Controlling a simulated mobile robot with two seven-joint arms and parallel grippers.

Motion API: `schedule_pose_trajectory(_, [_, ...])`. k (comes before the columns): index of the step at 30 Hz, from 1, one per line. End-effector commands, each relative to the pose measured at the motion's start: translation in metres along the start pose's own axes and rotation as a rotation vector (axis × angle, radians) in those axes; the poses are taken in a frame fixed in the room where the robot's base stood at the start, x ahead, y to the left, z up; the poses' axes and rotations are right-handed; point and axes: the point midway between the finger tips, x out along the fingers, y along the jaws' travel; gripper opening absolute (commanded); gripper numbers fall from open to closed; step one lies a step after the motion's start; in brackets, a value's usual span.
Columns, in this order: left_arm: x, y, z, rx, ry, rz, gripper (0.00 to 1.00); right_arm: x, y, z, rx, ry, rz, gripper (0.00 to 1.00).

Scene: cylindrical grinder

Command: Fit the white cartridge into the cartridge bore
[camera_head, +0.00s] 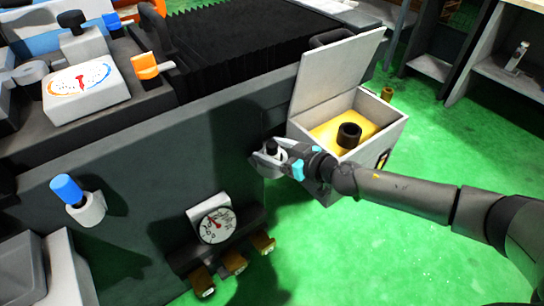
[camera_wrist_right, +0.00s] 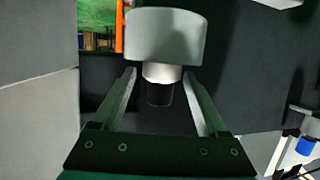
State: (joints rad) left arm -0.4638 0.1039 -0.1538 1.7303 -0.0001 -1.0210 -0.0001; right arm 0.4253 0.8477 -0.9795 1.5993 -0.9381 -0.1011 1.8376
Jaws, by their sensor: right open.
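In the right wrist view a wide light-grey round housing (camera_wrist_right: 166,36) stands out ahead of my right gripper (camera_wrist_right: 162,84). A narrower white piece with a dark end, seemingly the white cartridge (camera_wrist_right: 162,72), projects from it. I cannot tell how deep it sits, and the bore's mouth is hidden. The open fingers lie either side of the narrow piece, with a visible gap on each side. In the head view my right gripper (camera_head: 270,157) is at the machine's dark side wall, partly hiding the housing. My left gripper is not in view.
An open-lidded white box (camera_head: 370,104) with a dark ring (camera_head: 349,135) on its yellow inside stands close to my right gripper. A blue knob (camera_head: 67,188) on a white mount and a round gauge (camera_head: 216,226) are on the machine front. Green floor (camera_head: 455,150) lies open at right.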

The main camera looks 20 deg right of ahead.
Motion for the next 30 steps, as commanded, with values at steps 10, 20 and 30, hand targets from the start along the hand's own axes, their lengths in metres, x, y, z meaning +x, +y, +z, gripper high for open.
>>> schedule_pose_trajectory(10, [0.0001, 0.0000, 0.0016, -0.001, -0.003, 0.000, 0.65, 0.0001, -0.0003, 0.0000, 0.001, 0.000, -0.001, 0.60])
schedule_pose_trajectory(20, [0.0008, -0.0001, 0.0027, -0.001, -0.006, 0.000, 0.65, -0.0001, -0.0003, 0.0002, 0.001, 0.000, -0.001, 0.23])
schedule_pose_trajectory(30, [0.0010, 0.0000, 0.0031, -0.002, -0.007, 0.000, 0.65, 0.0000, -0.0001, -0.0005, 0.001, 0.001, 0.000, 0.00])
